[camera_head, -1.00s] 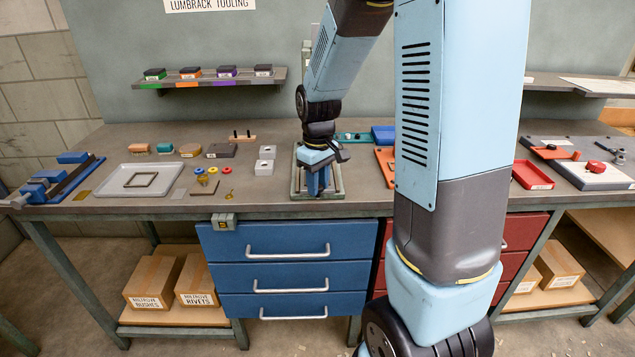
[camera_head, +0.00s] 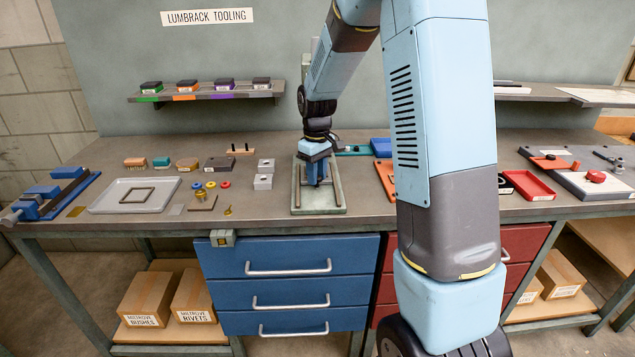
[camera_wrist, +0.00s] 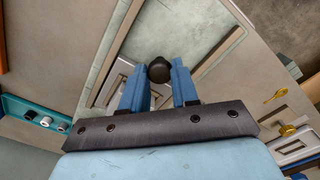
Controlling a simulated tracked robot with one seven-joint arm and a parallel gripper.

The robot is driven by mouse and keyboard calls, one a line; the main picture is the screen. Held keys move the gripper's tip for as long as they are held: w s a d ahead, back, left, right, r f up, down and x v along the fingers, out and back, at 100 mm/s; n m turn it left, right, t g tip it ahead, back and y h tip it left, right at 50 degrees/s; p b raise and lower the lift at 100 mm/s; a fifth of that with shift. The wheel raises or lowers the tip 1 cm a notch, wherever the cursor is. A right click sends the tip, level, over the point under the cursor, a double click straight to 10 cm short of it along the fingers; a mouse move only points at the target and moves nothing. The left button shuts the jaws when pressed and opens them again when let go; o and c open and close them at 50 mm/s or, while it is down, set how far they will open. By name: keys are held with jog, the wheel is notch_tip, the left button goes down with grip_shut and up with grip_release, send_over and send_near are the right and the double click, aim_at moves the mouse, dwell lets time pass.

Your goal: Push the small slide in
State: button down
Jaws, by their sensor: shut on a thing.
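My gripper (camera_head: 318,182) points down over the pale green bed of the fly press (camera_head: 318,211), near the middle of the bench. In the wrist view, the two blue fingers of my gripper (camera_wrist: 160,78) are closed around a round black knob (camera_wrist: 159,69). The pale green bed also shows beneath them in the wrist view (camera_wrist: 165,32). Grey metal parts (camera_wrist: 112,84) lie beside and partly behind the left finger. My fingers hide most of what is under the knob, so I cannot tell how far in the small slide sits.
Grey blocks (camera_head: 264,182) stand left of the press. A pale tray (camera_head: 105,203) with a dark frame and a blue vise (camera_head: 52,196) are further left. A red tray (camera_head: 529,185) is to the right. Blue drawers (camera_head: 290,268) are below the bench.

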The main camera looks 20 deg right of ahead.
jog(key=shift+w+r, duration=0.15)
jog(key=shift+w, duration=0.2)
jog(key=c, duration=1.1)
grip_release()
jog(key=shift+w+d, duration=0.1)
jog(key=shift+o, duration=1.3)
jog(key=shift+r, duration=3.6)
